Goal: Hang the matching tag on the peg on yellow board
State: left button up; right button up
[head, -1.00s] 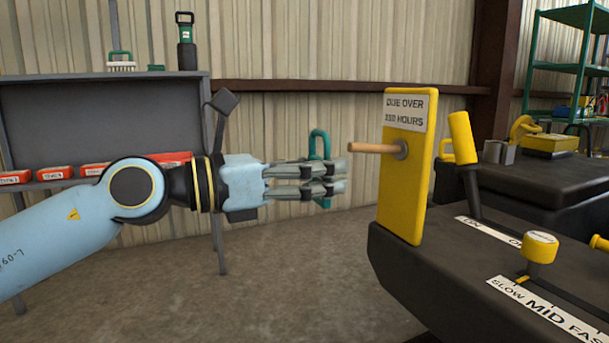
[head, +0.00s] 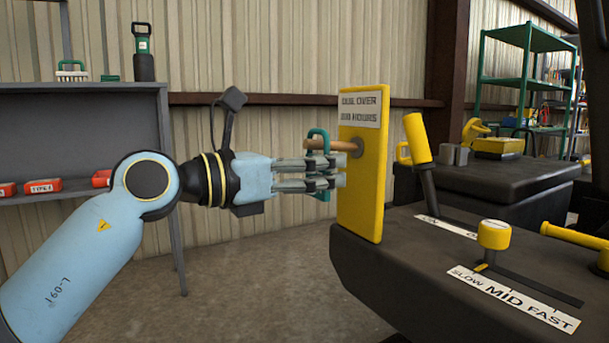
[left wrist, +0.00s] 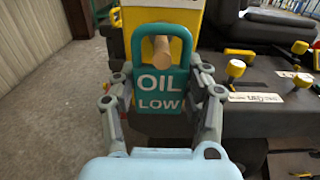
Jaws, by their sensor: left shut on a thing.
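A teal padlock-shaped tag (left wrist: 160,95) reads "OIL LOW" in the left wrist view. My left gripper (head: 328,174) is shut on the tag's body, its fingers at both sides. The tag's loop (head: 318,135) stands upright above the fingers in the head view. A wooden peg (head: 345,146) sticks out from the yellow board (head: 360,205). The peg's end (left wrist: 162,47) shows inside the loop, and its tip shows just left of the loop in the head view, so it appears to pass through. The board's white label (head: 361,108) reads "DUE OVER" and a number of hours. My right gripper is not in view.
The board stands at the edge of a dark console (head: 400,260) with yellow-knobbed levers (head: 494,235) right of it. A grey shelf (head: 85,150) with red tags (head: 45,187) stands at the left. A green rack (head: 525,80) stands at the back right.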

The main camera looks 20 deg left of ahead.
pick_arm(q)
jog(key=shift+w+d, duration=0.25)
jog(key=shift+w, duration=0.05)
jog(key=shift+w+d+f, duration=0.2)
jog(key=shift+w+d, duration=0.2)
jog(key=shift+w, duration=0.1)
jog(key=shift+w+d+f, duration=0.15)
jog(key=shift+w+d, duration=0.25)
jog(key=shift+w, duration=0.05)
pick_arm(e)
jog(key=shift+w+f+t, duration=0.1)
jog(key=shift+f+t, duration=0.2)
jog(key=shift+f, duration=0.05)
pick_arm(q)
jog(key=o, duration=1.5)
jog(key=shift+p+v, duration=1.25)
jog(key=shift+v, duration=3.25)
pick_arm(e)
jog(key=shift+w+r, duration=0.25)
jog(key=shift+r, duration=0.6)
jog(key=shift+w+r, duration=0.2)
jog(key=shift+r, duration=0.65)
